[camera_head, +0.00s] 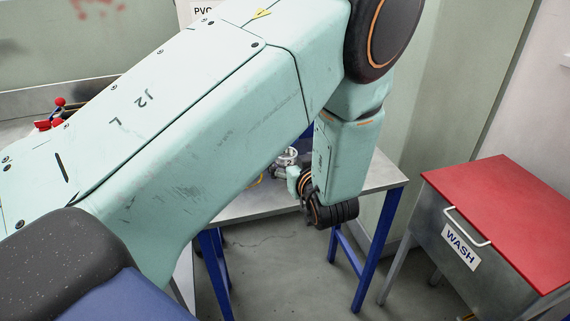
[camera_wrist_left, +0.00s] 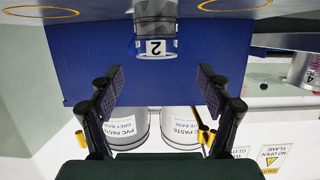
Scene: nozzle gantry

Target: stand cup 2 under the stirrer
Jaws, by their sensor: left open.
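Cup 2 (camera_wrist_left: 156,47), a grey cylinder with a white label reading 2, shows upside down in the left wrist view, top centre, on a grey surface (camera_wrist_left: 100,10). My left gripper (camera_wrist_left: 160,76) is open and empty, its two black fingers spread to either side of the cup's line. The cup lies ahead of the fingertips, apart from them. In the head view a small metal cup (camera_head: 287,157) stands beside my left gripper (camera_head: 294,176), its number unreadable. I cannot make out the stirrer; my left arm covers much of the table. My right gripper is out of view.
Two paste drums (camera_wrist_left: 127,126) (camera_wrist_left: 180,128) stand behind a blue panel (camera_wrist_left: 85,60). Yellow rings (camera_wrist_left: 40,12) mark the surface. Another metal cylinder (camera_wrist_left: 303,68) is at right. In the head view, a red-lidded WASH bin (camera_head: 500,225) stands right of the table (camera_head: 375,177), with a floor gap between.

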